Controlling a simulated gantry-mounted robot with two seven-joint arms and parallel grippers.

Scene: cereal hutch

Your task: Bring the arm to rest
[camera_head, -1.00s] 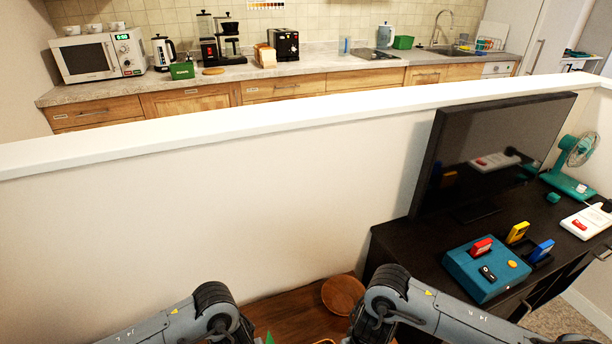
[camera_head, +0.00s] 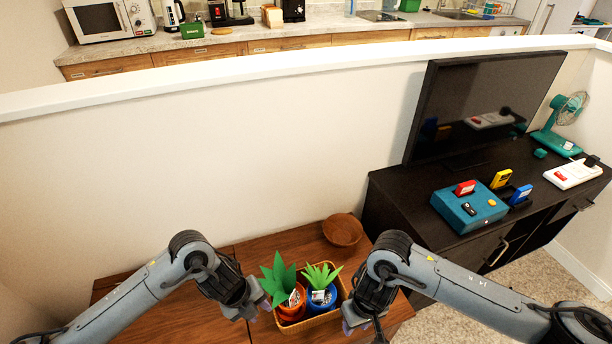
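My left gripper (camera_head: 259,310) hangs over the wooden table, just left of a basket with two potted plants. Its two fingertips show a little apart with nothing between them, so it looks open and empty. My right gripper (camera_head: 356,326) points down at the right side of the basket. Its fingertips are small and partly hidden by its own wrist, so I cannot tell whether it is open or shut. I see nothing hanging from it.
The wicker basket (camera_head: 312,322) holds an orange-potted plant (camera_head: 280,277) and a blue-potted plant (camera_head: 321,275). A round wooden bowl (camera_head: 342,230) sits behind it. A dark desk at right carries a monitor (camera_head: 484,107) and teal box (camera_head: 470,209). A white half wall (camera_head: 230,170) stands behind the table.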

